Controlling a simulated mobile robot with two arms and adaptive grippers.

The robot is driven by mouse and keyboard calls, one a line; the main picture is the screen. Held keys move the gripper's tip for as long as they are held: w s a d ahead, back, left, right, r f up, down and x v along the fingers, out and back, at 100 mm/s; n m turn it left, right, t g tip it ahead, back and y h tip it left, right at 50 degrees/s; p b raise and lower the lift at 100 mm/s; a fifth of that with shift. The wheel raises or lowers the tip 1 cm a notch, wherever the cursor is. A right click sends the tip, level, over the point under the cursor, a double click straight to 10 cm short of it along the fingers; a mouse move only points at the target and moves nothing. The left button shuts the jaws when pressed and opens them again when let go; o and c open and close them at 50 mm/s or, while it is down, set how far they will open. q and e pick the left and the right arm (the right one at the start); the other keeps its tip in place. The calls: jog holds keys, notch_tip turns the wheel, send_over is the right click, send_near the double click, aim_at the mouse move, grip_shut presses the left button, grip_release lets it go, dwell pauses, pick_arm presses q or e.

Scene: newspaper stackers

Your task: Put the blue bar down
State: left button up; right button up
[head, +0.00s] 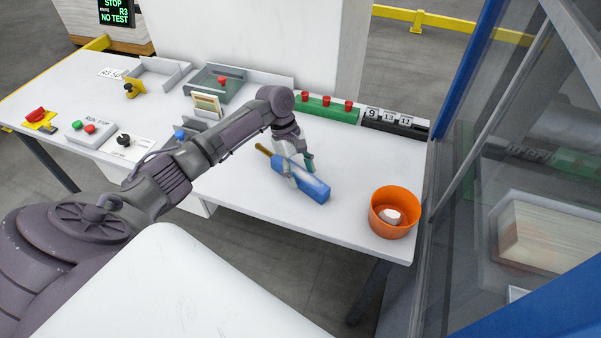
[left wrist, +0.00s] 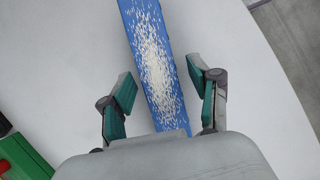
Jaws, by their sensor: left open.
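The blue bar (head: 304,182) lies on the white table (head: 255,218) in the head view, tilted across it, with a yellowish end sticking out at its upper left. My left gripper (head: 298,172) is right over the bar, its fingers on either side. In the left wrist view the bar (left wrist: 155,65) shows a white speckled patch and runs between the open fingers of my left gripper (left wrist: 162,95). Gaps show on both sides between fingers and bar. The bar's near end is hidden behind the gripper body. My right gripper is not in view.
An orange pot (head: 394,213) with a white thing inside stands right of the bar, near the table's edge. A green block with red knobs (head: 327,108) and a black number strip (head: 394,123) line the back. Switches and trays fill the left. A glass-sided cabinet with a blue frame stands at right.

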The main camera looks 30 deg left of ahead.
pick_arm(q)
jog(key=b+v, duration=0.2)
jog(key=v, duration=1)
